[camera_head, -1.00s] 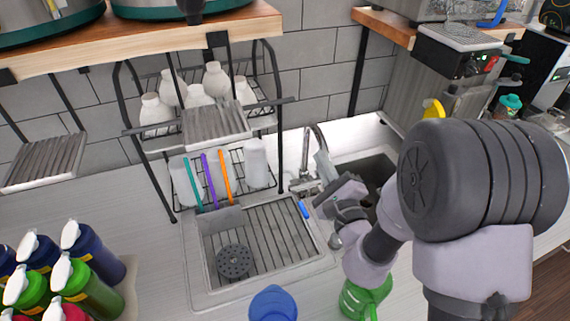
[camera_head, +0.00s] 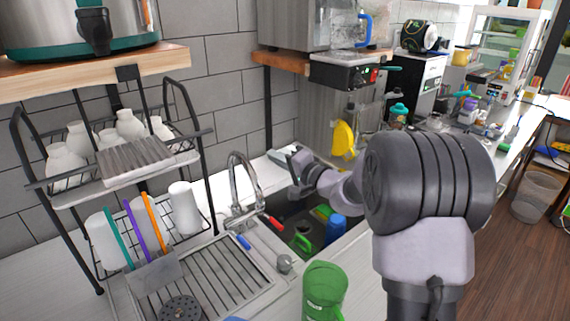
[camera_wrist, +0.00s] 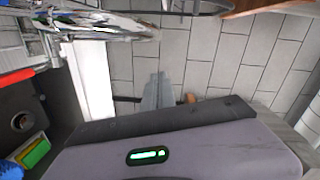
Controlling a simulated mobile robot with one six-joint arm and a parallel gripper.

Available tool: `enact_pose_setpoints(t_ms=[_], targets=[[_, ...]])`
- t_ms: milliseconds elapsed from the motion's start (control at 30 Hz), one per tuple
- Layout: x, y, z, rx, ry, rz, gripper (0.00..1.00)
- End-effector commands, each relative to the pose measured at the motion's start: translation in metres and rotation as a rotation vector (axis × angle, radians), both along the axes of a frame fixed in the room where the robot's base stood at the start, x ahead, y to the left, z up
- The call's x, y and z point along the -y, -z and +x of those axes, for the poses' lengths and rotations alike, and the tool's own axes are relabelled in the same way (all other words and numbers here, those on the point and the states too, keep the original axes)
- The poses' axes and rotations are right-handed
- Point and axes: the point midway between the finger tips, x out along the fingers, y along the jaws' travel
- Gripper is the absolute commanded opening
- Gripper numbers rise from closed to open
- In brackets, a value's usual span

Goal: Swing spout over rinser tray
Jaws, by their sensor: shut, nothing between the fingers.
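The chrome spout (camera_head: 235,165) rises behind the sink in the head view, and its arch bends down toward the right, near the basin's left edge. The rinser tray (camera_head: 235,270) is a ribbed metal drainer left of the basin, with a round perforated rinser (camera_head: 181,308) on it. My gripper (camera_head: 284,158) is shut and empty, right of the spout and apart from it, above the back of the basin. In the wrist view, my gripper's closed fingers (camera_wrist: 158,92) point toward the tiled wall. Chrome parts (camera_wrist: 100,28) show at the upper left there, seen only in part.
The dark sink basin (camera_head: 290,210) holds colored items, including a green one (camera_head: 302,240). A rack (camera_head: 205,190) with white bottles and cups stands left of the spout. A green bottle (camera_head: 324,290) stands in front. A yellow item (camera_head: 344,140) hangs right of my gripper.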

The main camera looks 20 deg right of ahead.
Motion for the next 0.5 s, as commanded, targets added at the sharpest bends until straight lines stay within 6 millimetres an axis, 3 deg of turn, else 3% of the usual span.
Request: enact_pose_setpoints(t_ms=[67, 233, 500], targets=[[-0.008, 0.001, 0.014, 0.0, -0.002, 0.0, 0.0], [-0.034, 0.01, 0.006, -0.001, -0.002, 0.002, 0.0], [-0.044, 0.013, 0.004, 0.0, 0.0, 0.001, 0.0]])
